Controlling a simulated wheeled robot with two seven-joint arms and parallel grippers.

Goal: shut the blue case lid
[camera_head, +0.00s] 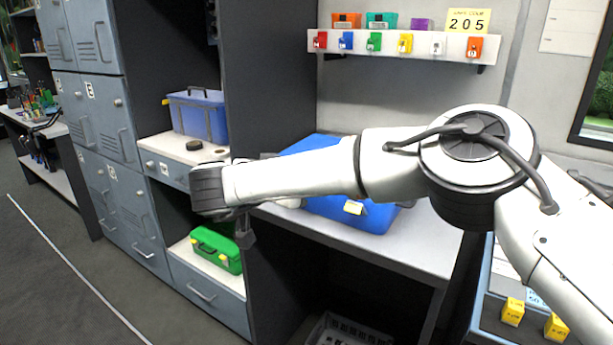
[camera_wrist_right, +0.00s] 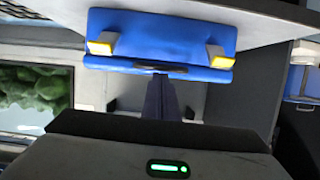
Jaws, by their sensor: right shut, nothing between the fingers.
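The blue case (camera_head: 372,217) sits on the grey counter, with a yellow latch on its front. My right arm crosses in front of it and hides its middle, so I cannot tell how far its lid is open. In the right wrist view the blue case (camera_wrist_right: 160,35) is at the top, with two yellow latches and a dark handle. My right gripper (camera_head: 247,238) points down at the counter's left end, left of the case. Its dark fingers (camera_wrist_right: 160,98) are together and empty, and appear apart from the case. My left gripper is not in view.
A blue toolbox (camera_head: 200,117) stands on a shelf at left, with a dark round item (camera_head: 194,145) before it. A green case (camera_head: 217,249) lies on a lower shelf. A wall rack (camera_head: 400,44) holds coloured tags. Yellow blocks (camera_head: 512,311) lie at lower right.

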